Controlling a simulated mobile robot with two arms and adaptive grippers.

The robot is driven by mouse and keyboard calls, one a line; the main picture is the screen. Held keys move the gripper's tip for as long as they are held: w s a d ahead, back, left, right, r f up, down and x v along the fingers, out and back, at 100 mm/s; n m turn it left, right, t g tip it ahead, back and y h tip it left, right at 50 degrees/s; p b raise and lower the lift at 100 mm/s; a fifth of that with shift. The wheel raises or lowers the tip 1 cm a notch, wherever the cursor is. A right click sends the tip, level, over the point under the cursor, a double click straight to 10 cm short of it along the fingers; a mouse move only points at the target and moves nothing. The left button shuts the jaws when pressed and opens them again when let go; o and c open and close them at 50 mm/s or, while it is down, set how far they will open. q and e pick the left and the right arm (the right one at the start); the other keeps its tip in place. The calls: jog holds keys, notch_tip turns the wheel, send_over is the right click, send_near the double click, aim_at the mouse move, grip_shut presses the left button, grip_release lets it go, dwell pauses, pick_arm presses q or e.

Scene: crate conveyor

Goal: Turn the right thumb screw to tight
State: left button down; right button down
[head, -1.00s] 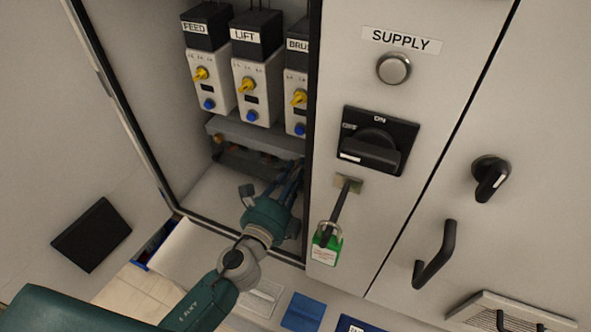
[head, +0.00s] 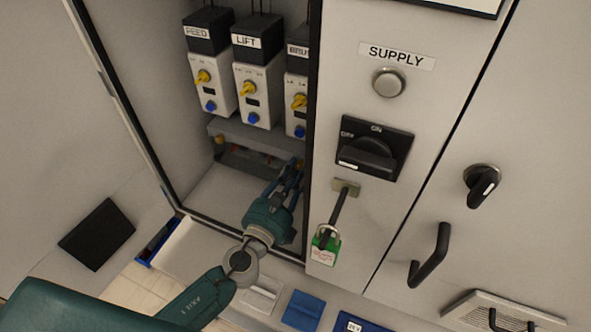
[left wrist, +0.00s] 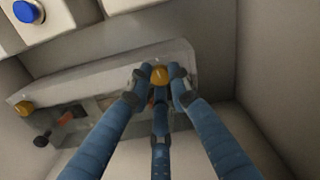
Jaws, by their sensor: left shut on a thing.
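The right thumb screw (left wrist: 160,75) is a brass-coloured knob at the right end of a clear cover in the left wrist view. The fingers of my left gripper (left wrist: 160,84) are shut around it. In the head view my left gripper (head: 285,178) reaches into the open cabinet, and its fingers hide this screw. The left thumb screw (left wrist: 24,108) is at the cover's other end. The cover (left wrist: 110,85) sits below the relay modules. My right gripper is not in view.
Modules labelled FEED (head: 212,85) and LIFT (head: 257,90) stand above, with yellow knobs and blue buttons. The cabinet's right frame edge is close to my left gripper. A green padlock (head: 325,247) hangs below the rotary switch (head: 374,148) on the panel to the right.

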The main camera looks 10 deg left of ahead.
pick_arm(q)
jog(key=shift+m, duration=0.5)
jog(key=c, duration=1.6)
grip_release()
jog(key=shift+s, duration=0.1)
jog(key=s, duration=0.4)
jog(key=s+a, duration=0.1)
jog(key=s, duration=0.2)
jog(key=s+a, duration=0.1)
jog(key=s, duration=0.3)
jog(key=shift+s+a, duration=0.15)
jog(key=shift+s, duration=0.15)
